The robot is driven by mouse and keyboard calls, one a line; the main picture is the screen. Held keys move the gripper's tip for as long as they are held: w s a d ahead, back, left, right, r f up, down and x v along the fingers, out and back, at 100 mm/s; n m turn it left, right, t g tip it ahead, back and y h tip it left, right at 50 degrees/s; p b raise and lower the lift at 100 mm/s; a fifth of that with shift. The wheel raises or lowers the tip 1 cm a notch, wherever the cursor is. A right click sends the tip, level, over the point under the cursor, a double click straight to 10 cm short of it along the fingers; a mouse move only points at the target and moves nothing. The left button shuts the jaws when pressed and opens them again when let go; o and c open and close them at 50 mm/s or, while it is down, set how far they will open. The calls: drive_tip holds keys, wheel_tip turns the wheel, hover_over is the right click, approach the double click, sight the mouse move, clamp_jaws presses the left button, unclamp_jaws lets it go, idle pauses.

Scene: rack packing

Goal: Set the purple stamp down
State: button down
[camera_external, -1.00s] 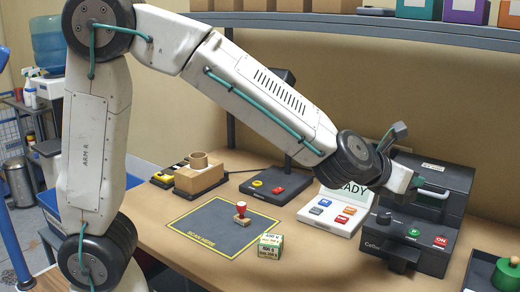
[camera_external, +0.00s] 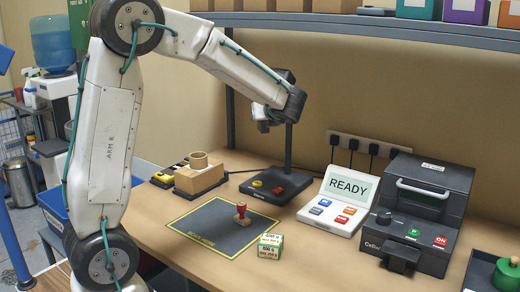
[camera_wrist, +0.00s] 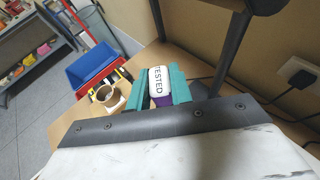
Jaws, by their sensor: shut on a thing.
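The purple stamp (camera_wrist: 162,101) shows in the wrist view, with a white face marked "TESTED" turned to the camera. The two teal fingers of my gripper (camera_wrist: 160,88) are shut on it from both sides. In the external view my gripper (camera_external: 264,117) is high above the table, in front of the dark stand's post. The stamp cannot be made out there. The wrist view looks past the stamp to the table's left end and the floor.
A dark yellow-edged mat (camera_external: 195,218) bears a red-handled stamp (camera_external: 241,214); a green-and-white box (camera_external: 270,246) stands at its right corner. Behind are a tape-roll block (camera_external: 199,175) and the dark stand (camera_external: 290,150). A READY panel (camera_external: 336,203) and black machine (camera_external: 418,215) stand right.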

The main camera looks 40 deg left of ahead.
drive_tip(key=s+a+n+g+y, duration=0.1)
drive_tip(key=s+a+n+g, duration=0.15)
drive_tip(key=a, duration=0.35)
drive_tip(key=s+a+n+g+y, duration=0.1)
drive_tip(key=s+a+n+g, duration=0.15)
drive_tip(key=a, duration=0.45)
drive_tip(key=w+a+f+n+g, duration=0.2)
drive_tip(key=w+a+f+g, duration=0.1)
drive_tip(key=w+a+f, duration=0.95)
drive_tip(key=shift+y, duration=0.3)
drive_tip(key=f, duration=0.1)
drive_tip(key=a+f, duration=0.1)
drive_tip(key=f, duration=0.1)
drive_tip(key=w+f, duration=0.1)
drive_tip(key=shift+a+f, duration=0.15)
drive_tip(key=shift+f, duration=2.15)
drive_tip(key=c, duration=1.3)
unclamp_jaws()
drive_tip(key=shift+f, duration=0.15)
drive_tip(key=shift+o, duration=0.2)
